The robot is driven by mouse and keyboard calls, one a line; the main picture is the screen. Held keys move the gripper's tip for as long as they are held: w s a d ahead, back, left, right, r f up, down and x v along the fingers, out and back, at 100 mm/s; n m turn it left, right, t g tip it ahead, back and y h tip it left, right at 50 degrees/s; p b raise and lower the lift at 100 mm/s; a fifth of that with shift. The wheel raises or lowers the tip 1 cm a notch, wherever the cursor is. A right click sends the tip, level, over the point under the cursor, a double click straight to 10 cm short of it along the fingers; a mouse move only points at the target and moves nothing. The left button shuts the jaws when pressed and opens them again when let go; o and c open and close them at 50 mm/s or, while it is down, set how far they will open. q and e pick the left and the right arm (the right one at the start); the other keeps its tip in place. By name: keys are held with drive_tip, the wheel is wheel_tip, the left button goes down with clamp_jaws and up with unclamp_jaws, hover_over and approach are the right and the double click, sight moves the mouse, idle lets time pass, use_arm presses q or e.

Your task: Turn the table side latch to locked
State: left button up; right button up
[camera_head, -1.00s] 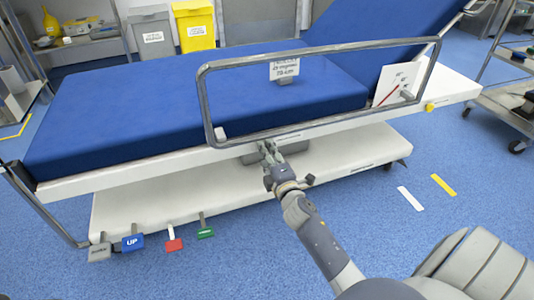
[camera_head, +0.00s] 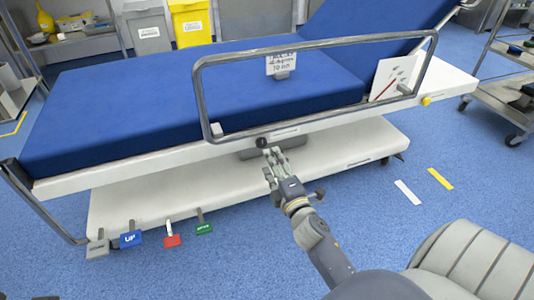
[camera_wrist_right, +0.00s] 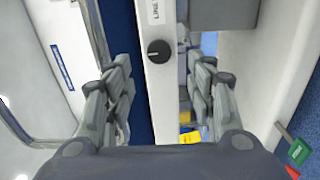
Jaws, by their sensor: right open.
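The side latch appears as a small black round knob (camera_head: 262,142) on the white side edge of the operating table (camera_head: 120,171). In the right wrist view the knob (camera_wrist_right: 158,51) carries a short white mark pointing left, beside a partly cut-off label reading "LINE". My right gripper (camera_head: 273,153) is just below and in front of the knob in the head view. In the wrist view its open fingers (camera_wrist_right: 162,85) stand either side of the edge strip that bears the knob, with nothing held. The knob lies beyond the fingertips, apart from them. My left gripper is out of view.
A metal side rail (camera_head: 203,100) rises above the knob. Coloured foot pedals, among them a blue one (camera_head: 131,239), hang at the table base (camera_head: 160,195). A metal cart (camera_head: 505,95) stands at the right. The floor in front is clear.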

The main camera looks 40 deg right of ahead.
drive_tip(key=v, duration=0.4)
drive_tip(key=shift+s+a, duration=0.1)
drive_tip(key=shift+s, duration=0.3)
